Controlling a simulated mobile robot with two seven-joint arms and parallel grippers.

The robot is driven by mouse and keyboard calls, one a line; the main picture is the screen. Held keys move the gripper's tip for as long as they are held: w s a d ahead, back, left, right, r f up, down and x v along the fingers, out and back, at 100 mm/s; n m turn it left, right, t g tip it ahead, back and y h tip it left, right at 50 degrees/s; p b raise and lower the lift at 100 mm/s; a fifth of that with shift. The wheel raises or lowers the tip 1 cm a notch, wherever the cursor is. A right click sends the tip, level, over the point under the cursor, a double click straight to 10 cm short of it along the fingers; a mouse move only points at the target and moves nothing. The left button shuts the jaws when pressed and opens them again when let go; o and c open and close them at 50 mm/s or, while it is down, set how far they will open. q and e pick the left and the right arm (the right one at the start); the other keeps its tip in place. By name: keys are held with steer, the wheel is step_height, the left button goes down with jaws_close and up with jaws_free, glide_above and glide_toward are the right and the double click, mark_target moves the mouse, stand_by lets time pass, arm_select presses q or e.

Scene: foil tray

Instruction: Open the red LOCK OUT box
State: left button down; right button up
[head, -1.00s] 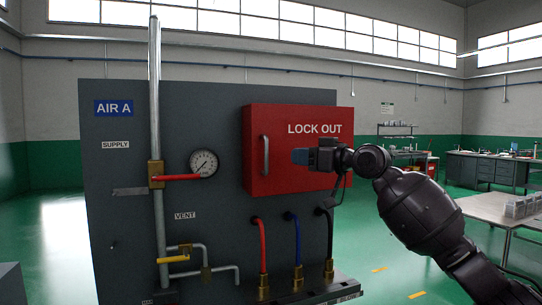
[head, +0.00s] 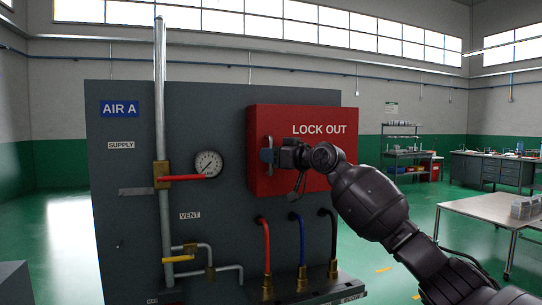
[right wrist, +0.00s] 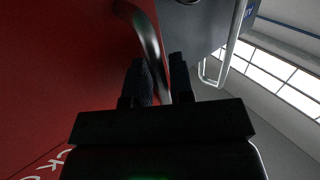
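The red LOCK OUT box (head: 330,115) is mounted on the dark grey panel, and its door is closed. Its upright metal handle (head: 268,140) is on the left of the door. My right gripper (head: 267,155) is at the handle, coming from the right. In the right wrist view, the metal handle (right wrist: 149,45) runs between the two dark fingers of my right gripper (right wrist: 161,80), which sit close on both sides of it. The gripper appears shut on the handle. My left gripper is in neither view.
A vertical pipe (head: 160,110) with a red lever and a pressure gauge (head: 208,164) stand left of the box. Red, blue and black hoses (head: 302,240) hang below it. A metal table (head: 490,209) is at the right.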

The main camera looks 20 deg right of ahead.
steer(key=shift+c, duration=0.4)
jaws_close()
